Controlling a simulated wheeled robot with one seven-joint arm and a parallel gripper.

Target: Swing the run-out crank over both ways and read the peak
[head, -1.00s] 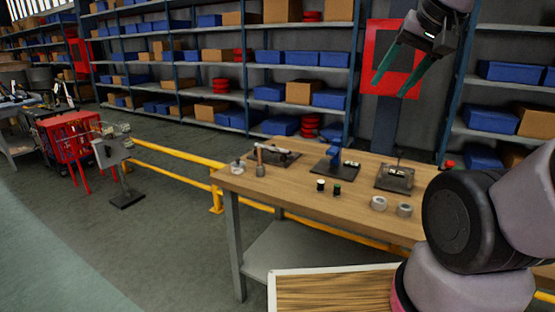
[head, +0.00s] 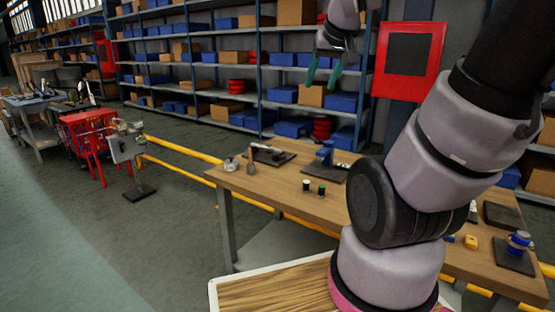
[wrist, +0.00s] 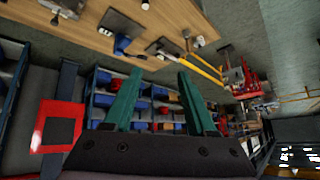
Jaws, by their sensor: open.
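My gripper (head: 323,76) is open and empty, raised in front of the shelves beyond the bench. Its two green fingers also show spread in the wrist view (wrist: 160,80). On the wooden bench (head: 285,204) stand a dark fixture with a rod (head: 270,153) at the back left and a blue fixture (head: 327,156) on a dark plate. A grey panel on a stand (head: 127,147) and a red frame with machinery (head: 85,135) stand on the floor at left. I cannot tell which part is the run-out crank, and no gauge reading is legible. My arm hides part of the bench.
Two small cylinders (head: 314,188) stand near the bench middle. A blue-topped piece (head: 518,240) and a yellow block (head: 471,241) sit at its right. A yellow rail (head: 185,150) runs behind the bench. Floor at left front is clear.

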